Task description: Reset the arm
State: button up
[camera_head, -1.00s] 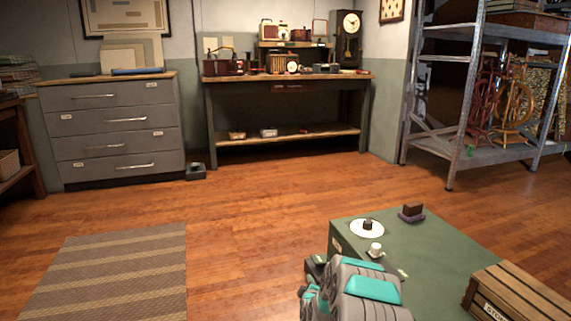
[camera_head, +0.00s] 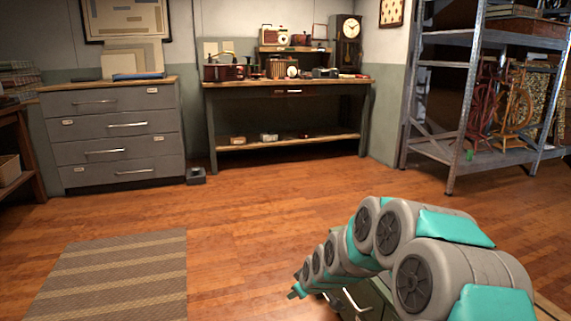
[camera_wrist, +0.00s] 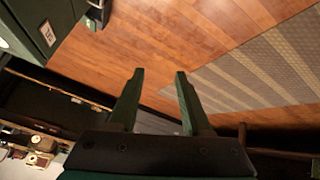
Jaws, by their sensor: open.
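My arm reaches across the lower right of the head view, raised and extended toward the lower middle. My gripper (camera_wrist: 160,75) shows in the wrist view with its two dark green fingers apart and nothing between them. Behind the fingers are the wooden floor and the striped rug, so the gripper is over open floor. In the head view the far end of the arm is small and its fingers cannot be made out clearly. The green cabinet (camera_head: 368,300) is mostly hidden behind my arm; a green, labelled cabinet (camera_wrist: 42,15) shows at the wrist view's upper left.
A striped rug (camera_head: 110,275) lies on the floor at left. A grey drawer unit (camera_head: 115,135) and a workbench (camera_head: 290,83) with clocks and boxes stand along the back wall. A metal shelf (camera_head: 460,100) stands at right. The middle floor is clear.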

jog(key=s+d+r+m+g+h+p, duration=0.1)
jog(key=s+d+r+m+g, duration=0.2)
jog(key=s, duration=1.2)
jog(key=s+d+r+m+g+h+p, duration=0.1)
jog(key=s+r, duration=0.6)
jog(key=s, duration=0.8)
jog(key=s+d+r+m+g+p, duration=0.1)
jog(key=s+d+r+m+g, duration=0.3)
jog(key=s, duration=1.1)
jog(key=d+r, duration=0.1)
jog(key=d, duration=0.2)
jog(key=shift+s+d+r+m+g+h+p, duration=0.2)
jog(key=shift+s+r+m+g+h+p, duration=0.1)
jog(key=shift+s+m+h, duration=0.1)
